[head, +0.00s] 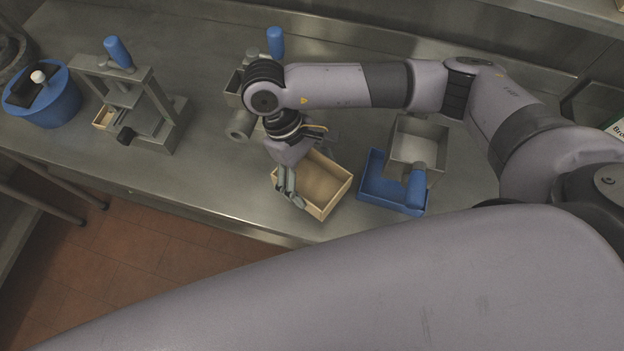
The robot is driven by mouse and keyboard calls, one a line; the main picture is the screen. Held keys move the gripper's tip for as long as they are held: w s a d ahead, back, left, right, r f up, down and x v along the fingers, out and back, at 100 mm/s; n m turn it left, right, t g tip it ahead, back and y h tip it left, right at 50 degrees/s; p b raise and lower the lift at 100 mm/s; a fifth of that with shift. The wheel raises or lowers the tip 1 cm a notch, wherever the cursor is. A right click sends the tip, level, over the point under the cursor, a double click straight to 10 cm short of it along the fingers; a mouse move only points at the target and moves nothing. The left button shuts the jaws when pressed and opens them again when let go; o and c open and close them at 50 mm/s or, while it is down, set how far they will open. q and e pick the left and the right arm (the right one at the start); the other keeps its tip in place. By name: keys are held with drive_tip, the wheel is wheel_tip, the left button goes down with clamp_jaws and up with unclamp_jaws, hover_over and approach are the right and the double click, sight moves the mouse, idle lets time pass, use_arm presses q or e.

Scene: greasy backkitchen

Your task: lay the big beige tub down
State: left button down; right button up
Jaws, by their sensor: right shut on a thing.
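The big beige tub (327,183) is an open, shallow rectangular box in the middle of the head view, near the front edge of the steel counter. Its open side faces up, and its inside looks empty. My right gripper (292,195) comes down over the tub's left side and is shut on its wall. The gripper and wrist hide part of the left and far walls. I cannot tell whether the tub's base touches the counter. My left gripper is not in view.
A blue tray (378,190) and a grey metal box (420,142) with a blue handle stand close right. A grey machine (240,124) is behind my wrist. A press (150,110) and a blue bucket (58,99) stand left. The counter (215,180) left of the tub is clear.

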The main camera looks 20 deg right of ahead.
sight(312, 186)
drive_tip(key=shift+s+f, duration=0.1)
drive_tip(key=shift+f, duration=0.25)
wheel_tip(312, 186, down, 3)
drive_tip(key=shift+f+p, duration=0.2)
drive_tip(key=shift+p, duration=0.35)
drive_tip(key=shift+f, duration=0.2)
drive_tip(key=shift+f+b, duration=0.15)
drive_tip(key=shift+b, duration=0.15)
drive_tip(key=o, duration=1)
drive_tip(key=shift+c, duration=0.2)
drive_tip(key=o, duration=0.4)
drive_tip(key=shift+c, duration=0.2)
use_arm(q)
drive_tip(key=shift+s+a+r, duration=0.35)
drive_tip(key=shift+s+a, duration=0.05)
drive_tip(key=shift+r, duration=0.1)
